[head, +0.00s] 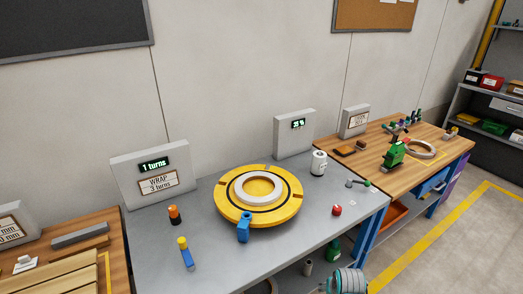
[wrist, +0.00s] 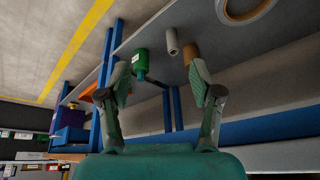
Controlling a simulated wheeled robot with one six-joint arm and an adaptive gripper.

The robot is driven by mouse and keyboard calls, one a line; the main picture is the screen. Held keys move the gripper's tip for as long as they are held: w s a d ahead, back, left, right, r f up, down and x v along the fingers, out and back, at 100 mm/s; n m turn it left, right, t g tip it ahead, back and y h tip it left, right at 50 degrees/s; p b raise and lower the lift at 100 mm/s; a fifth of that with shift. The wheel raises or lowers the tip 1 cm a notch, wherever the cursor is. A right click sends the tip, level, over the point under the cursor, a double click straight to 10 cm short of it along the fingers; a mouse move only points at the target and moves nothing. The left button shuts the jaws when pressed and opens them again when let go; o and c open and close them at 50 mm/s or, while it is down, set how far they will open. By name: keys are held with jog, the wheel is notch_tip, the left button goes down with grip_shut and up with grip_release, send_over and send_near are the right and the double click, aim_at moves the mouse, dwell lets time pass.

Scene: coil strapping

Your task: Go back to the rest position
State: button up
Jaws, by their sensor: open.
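My gripper (wrist: 160,78) shows in the wrist view with its two fingers spread apart and nothing held between them. Beyond the fingertips are things under the grey bench: a green bottle (wrist: 140,63), a grey cylinder (wrist: 172,41) and a brown roll (wrist: 190,50). They look apart from the fingers. On the bench, a pale ring-shaped coil (head: 259,187) lies flat on the yellow turntable (head: 283,212). The sign behind it reads "1 turns" above "WRAP 3 turns" (head: 156,173).
The grey bench (head: 325,222) also holds a blue block (head: 244,228), a white canister (head: 319,163), a red knob (head: 337,210), an orange-topped piece (head: 175,214) and a yellow-blue stick (head: 186,253). Wooden benches stand left and right (head: 380,181). Open floor (head: 440,265) lies right.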

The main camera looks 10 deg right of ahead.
jog(key=s+a+n+t, duration=0.15)
jog(key=s+a, duration=0.25)
jog(key=s, duration=0.4)
jog(key=s+a+t, duration=0.2)
jog(key=s+a, duration=0.1)
jog(key=s, duration=0.5)
jog(key=s+a+n+t, duration=0.15)
jog(key=s+a, duration=0.25)
jog(key=s, duration=0.4)
jog(key=s+a+r+t, duration=0.2)
jog(key=s+r, duration=0.7)
jog(key=r, duration=0.3)
jog(key=s+a+r+n+t+y, duration=0.1)
jog(key=s+a+r+t, duration=0.1)
jog(key=s+r, duration=0.8)
notch_tip(320, 180, up, 2)
jog(key=shift+r+t, duration=0.1)
jog(key=shift+t, duration=0.6)
